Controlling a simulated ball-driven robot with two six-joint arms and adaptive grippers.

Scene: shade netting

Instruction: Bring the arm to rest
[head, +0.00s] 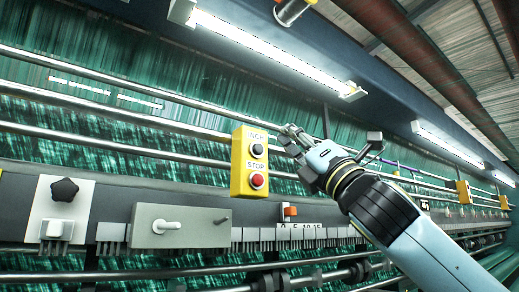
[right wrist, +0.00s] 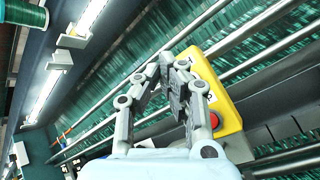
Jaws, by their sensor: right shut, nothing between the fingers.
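My right arm (head: 385,210) reaches in from the lower right in the head view. Its gripper (head: 290,133) is shut and empty, with its fingertips just right of the yellow control box (head: 237,160). The box carries a black button (head: 257,150) marked INCH and a red button (head: 257,181) marked STOP. In the right wrist view the gripper's fingers (right wrist: 167,58) come together at the tips, beside the yellow box (right wrist: 228,118) and its red button (right wrist: 209,151). I cannot tell whether the fingers touch the box. My left gripper is not in view.
Long metal rails (head: 120,140) and green netting (head: 60,110) run across the machine behind the box. A grey plate with a lever (head: 190,215) and a white plate with a black knob (head: 84,205) are at lower left. Lamps (head: 265,48) hang above.

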